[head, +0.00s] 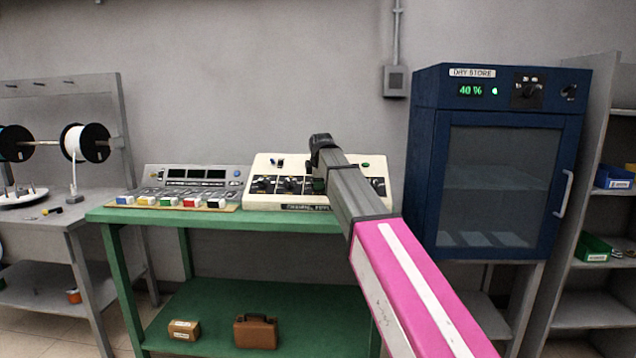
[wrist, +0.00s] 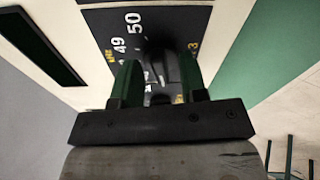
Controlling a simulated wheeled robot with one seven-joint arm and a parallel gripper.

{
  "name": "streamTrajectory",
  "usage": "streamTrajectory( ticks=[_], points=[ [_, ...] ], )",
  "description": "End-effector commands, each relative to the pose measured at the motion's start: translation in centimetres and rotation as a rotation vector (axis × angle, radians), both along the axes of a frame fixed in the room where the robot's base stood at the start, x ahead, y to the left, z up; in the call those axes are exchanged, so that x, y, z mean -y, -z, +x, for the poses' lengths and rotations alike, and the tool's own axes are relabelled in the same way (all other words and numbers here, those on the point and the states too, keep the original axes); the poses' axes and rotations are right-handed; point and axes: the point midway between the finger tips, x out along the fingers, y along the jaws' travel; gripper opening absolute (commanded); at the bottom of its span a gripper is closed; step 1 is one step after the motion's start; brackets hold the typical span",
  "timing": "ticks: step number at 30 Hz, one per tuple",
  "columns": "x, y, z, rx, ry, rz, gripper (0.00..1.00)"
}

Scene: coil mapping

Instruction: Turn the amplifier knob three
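The amplifier (head: 267,168) is a cream sloped console on the green bench, with a row of dark knobs across its face. My gripper (head: 319,182) is at this face, right of the left knobs, and my arm hides part of the panel. In the wrist view my gripper's two green fingers (wrist: 160,70) stand on either side of a dark knob (wrist: 157,45). A yellow 3 shows beside the right finger, and white 50 and 49 show left of the knob. Whether the fingers touch the knob is too dark to tell.
A grey console (head: 195,177) with several coloured blocks in front stands left of the amplifier on the green bench (head: 240,220). A blue dry store cabinet (head: 425,170) stands close on the right. A brown case (head: 256,332) and a small box (head: 184,330) sit on the lower shelf.

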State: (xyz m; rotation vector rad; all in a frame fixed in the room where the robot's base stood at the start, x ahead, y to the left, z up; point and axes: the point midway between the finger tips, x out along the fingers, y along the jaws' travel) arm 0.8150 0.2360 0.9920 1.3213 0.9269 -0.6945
Motion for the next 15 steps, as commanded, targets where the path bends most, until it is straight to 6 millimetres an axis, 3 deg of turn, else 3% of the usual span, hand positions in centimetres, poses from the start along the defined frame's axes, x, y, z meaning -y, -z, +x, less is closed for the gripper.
streamTrajectory(
  ticks=[8, 9, 12, 15],
  points=[
    [-0.01, 0.16, 0.12, 0.001, 0.000, 0.000, 0.39],
    [-0.01, 0.16, 0.11, 0.001, 0.000, 0.000, 0.36],
    [-0.01, 0.16, 0.11, 0.001, 0.000, 0.000, 0.04],
    [-0.01, 0.15, 0.10, 0.001, 0.000, 0.000, 0.00]
  ],
)
